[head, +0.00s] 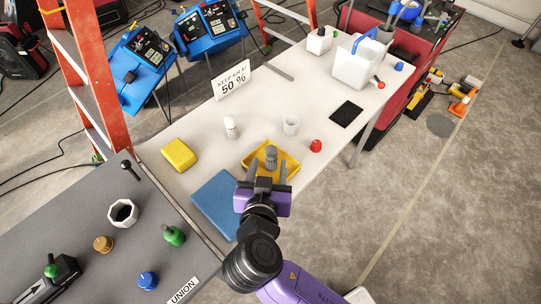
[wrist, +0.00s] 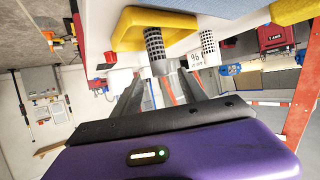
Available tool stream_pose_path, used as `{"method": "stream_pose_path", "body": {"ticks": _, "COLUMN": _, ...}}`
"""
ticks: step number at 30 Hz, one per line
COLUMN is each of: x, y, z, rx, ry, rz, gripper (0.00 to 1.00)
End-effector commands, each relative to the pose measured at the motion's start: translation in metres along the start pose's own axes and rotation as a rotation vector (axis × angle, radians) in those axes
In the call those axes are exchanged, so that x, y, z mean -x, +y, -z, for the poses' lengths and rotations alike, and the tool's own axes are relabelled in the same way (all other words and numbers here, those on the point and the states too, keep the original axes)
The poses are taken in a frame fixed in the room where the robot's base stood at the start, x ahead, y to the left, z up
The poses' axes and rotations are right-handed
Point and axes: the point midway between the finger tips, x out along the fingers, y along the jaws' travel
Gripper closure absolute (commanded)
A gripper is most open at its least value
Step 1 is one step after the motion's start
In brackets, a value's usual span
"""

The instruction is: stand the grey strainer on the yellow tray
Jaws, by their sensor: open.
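The grey strainer (head: 271,155) stands upright on the yellow tray (head: 291,163) in the head view. In the wrist view, which is turned upside down, the strainer (wrist: 154,43) shows as a dark mesh cylinder with its base against the tray (wrist: 185,22). My gripper (head: 268,166) is open over the tray's near side, one finger on each side of the strainer in the head view. In the wrist view the fingers (wrist: 148,78) are apart and reach close to the strainer. I cannot tell whether either finger touches it.
A blue mat (head: 214,200) lies left of the tray and a yellow sponge-like block (head: 180,154) is farther left. A white shaker-like cylinder (head: 231,127), a white cup (head: 291,125) and a red object (head: 316,146) stand nearby. The table's middle beyond them is clear.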

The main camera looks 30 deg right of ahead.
Motion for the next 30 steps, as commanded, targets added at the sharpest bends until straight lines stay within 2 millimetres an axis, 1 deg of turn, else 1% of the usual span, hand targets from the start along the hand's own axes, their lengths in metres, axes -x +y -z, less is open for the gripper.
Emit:
{"method": "stream_pose_path", "body": {"ticks": 1, "x": 0.007, "y": -0.001, "z": -0.001, "rx": 0.0, "ry": 0.0, "rz": 0.002, "gripper": 0.5}}
{"method": "stream_pose_path", "body": {"ticks": 3, "x": 0.015, "y": -0.001, "z": -0.001, "rx": 0.0, "ry": -0.001, "rz": 0.002, "gripper": 0.5}}
{"method": "stream_pose_path", "body": {"ticks": 9, "x": 0.026, "y": 0.0, "z": 0.0, "rx": 0.0, "ry": -0.001, "rz": 0.0, "gripper": 0.5}}
{"method": "stream_pose_path", "body": {"ticks": 26, "x": 0.025, "y": 0.0, "z": 0.0, "rx": 0.007, "ry": 0.0, "rz": 0.0, "gripper": 0.5}}
{"method": "stream_pose_path", "body": {"ticks": 28, "x": 0.026, "y": -0.004, "z": 0.002, "rx": 0.038, "ry": 0.009, "rz": 0.016, "gripper": 0.5}}
{"method": "stream_pose_path", "body": {"ticks": 29, "x": 0.026, "y": -0.009, "z": 0.004, "rx": 0.06, "ry": 0.016, "rz": 0.037, "gripper": 0.5}}
{"method": "stream_pose_path", "body": {"ticks": 30, "x": 0.026, "y": -0.019, "z": 0.005, "rx": 0.089, "ry": 0.024, "rz": 0.078, "gripper": 0.5}}
